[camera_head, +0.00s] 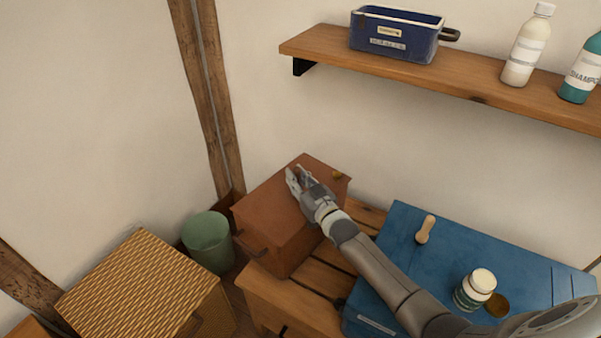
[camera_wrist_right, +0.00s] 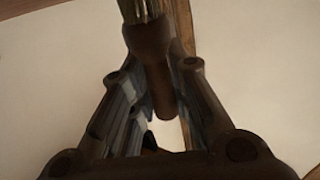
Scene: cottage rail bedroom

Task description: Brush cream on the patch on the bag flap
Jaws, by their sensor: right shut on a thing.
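The brown leather bag (camera_head: 268,205) sits on a wooden bench, with its flap on top. I cannot make out a separate patch on the flap; my gripper and arm cover part of it. My right gripper (camera_head: 296,180) is over the top of the bag. In the right wrist view it is shut on a dark-handled brush (camera_wrist_right: 150,55), with the bristles at the top edge of the picture. I cannot tell whether the bristles touch the flap. An open white-rimmed jar (camera_head: 473,290) stands on a blue case. My left gripper is not in view.
The blue case (camera_head: 395,250) also holds a pale wooden piece (camera_head: 425,230) and a round amber lid (camera_head: 497,305). A wicker box (camera_head: 140,285) and a green bin (camera_head: 207,242) stand at left. A wall shelf (camera_head: 440,83) holds a blue tin and bottles.

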